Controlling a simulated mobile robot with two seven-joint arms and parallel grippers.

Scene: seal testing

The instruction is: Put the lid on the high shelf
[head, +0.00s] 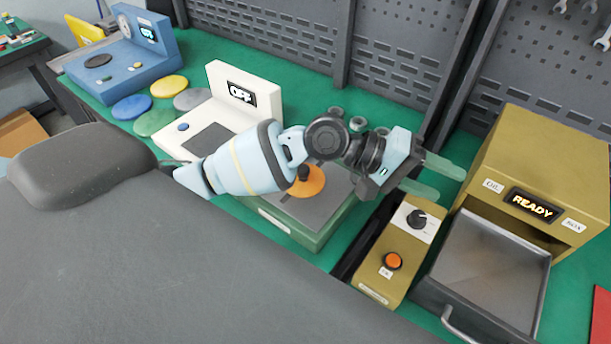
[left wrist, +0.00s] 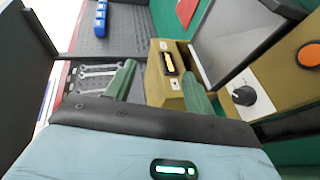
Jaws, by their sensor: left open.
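My left gripper (head: 442,178) is open and empty, above the bench between the green-based device and the gold machine. Its two green fingers (left wrist: 158,90) stand apart in the left wrist view with nothing between them. No thing is clearly marked as the lid. An orange disc with a dark knob (head: 313,184) lies on the green-based device (head: 295,227), partly hidden by my left arm; it may be the lid. Flat discs in blue (head: 132,107), yellow (head: 170,85), green and grey lie at the back left. I cannot make out a high shelf. My right gripper is not in view.
A gold machine (head: 545,160) reading READY stands at the right, with its metal tray (head: 490,265) pulled out. A gold control box (head: 395,255) with a knob and orange button is beside it. White (head: 240,97) and blue (head: 120,60) devices stand left. Grey pegboard rises behind.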

